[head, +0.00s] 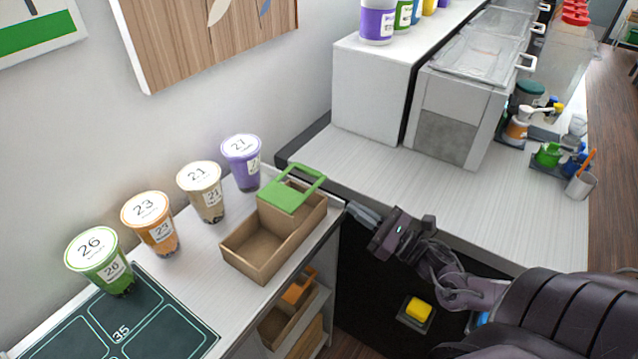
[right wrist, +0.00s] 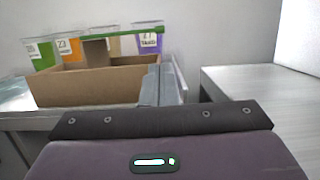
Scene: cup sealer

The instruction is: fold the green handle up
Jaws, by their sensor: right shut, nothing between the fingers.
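The green handle (head: 290,194) is on the brown cardboard carrier (head: 263,265) on the left counter. Its open loop extends to the back right, over the carrier's far end. In the right wrist view the handle (right wrist: 122,33) shows edge-on as a thin, nearly level green strip above the carrier (right wrist: 85,85). My right gripper (head: 355,210) is shut and empty, just right of the carrier near the counter's edge, apart from the handle. Its grey fingers (right wrist: 158,85) show close together in the right wrist view. My left gripper is not in view.
Several sealed cups stand behind the carrier, including a purple one (head: 242,160) and an orange one (head: 152,222). A dark tray mat (head: 150,320) lies at front left. A white box (head: 372,98) and steel container (head: 458,118) stand on the right counter (head: 470,205), clear in front.

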